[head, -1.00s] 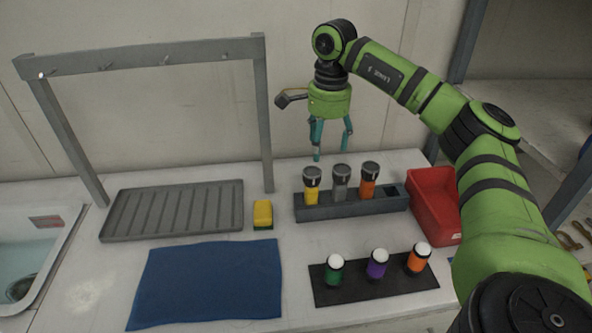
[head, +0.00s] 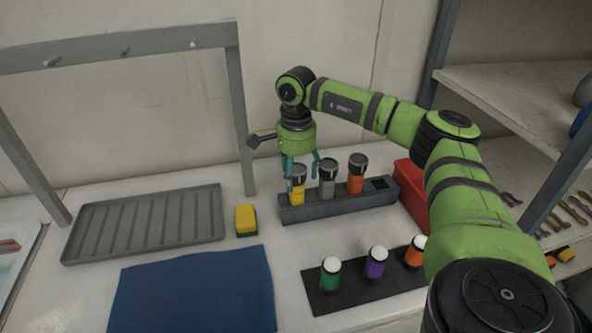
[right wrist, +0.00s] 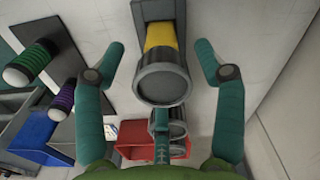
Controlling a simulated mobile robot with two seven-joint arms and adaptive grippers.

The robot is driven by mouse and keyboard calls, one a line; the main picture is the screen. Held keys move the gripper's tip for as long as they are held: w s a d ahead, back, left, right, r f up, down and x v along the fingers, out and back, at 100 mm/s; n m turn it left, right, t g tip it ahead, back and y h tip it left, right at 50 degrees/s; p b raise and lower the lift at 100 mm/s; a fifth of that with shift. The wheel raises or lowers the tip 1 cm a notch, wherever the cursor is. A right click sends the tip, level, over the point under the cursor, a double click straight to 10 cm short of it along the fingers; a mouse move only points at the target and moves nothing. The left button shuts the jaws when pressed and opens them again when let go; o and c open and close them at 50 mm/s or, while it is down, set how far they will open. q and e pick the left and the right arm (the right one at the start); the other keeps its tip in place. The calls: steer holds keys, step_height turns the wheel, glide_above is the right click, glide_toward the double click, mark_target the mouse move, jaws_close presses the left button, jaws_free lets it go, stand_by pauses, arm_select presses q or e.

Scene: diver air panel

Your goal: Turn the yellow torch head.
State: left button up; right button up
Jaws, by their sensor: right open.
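The yellow torch (head: 297,196) stands upright at the left end of a grey rack (head: 340,206), its dark grey head (head: 298,171) on top. In the right wrist view the torch head (right wrist: 162,85) is large in the middle, with the yellow body (right wrist: 160,36) beyond it. My right gripper (head: 302,176) is open and points down over this torch. Its teal fingers (right wrist: 159,48) stand on either side of the torch, with visible gaps between them and the head. My left gripper is out of view.
A grey torch (head: 328,178) and an orange torch (head: 356,175) stand close beside it in the rack. A red bin (head: 411,196) is to the right. In front, a black mat (head: 347,296) holds green, purple and orange white-topped cylinders. A sponge (head: 246,219) lies to the left.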

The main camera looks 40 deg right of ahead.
steer(key=shift+w, duration=0.1)
steer(key=c, duration=0.9)
steer(key=shift+c, duration=1.2)
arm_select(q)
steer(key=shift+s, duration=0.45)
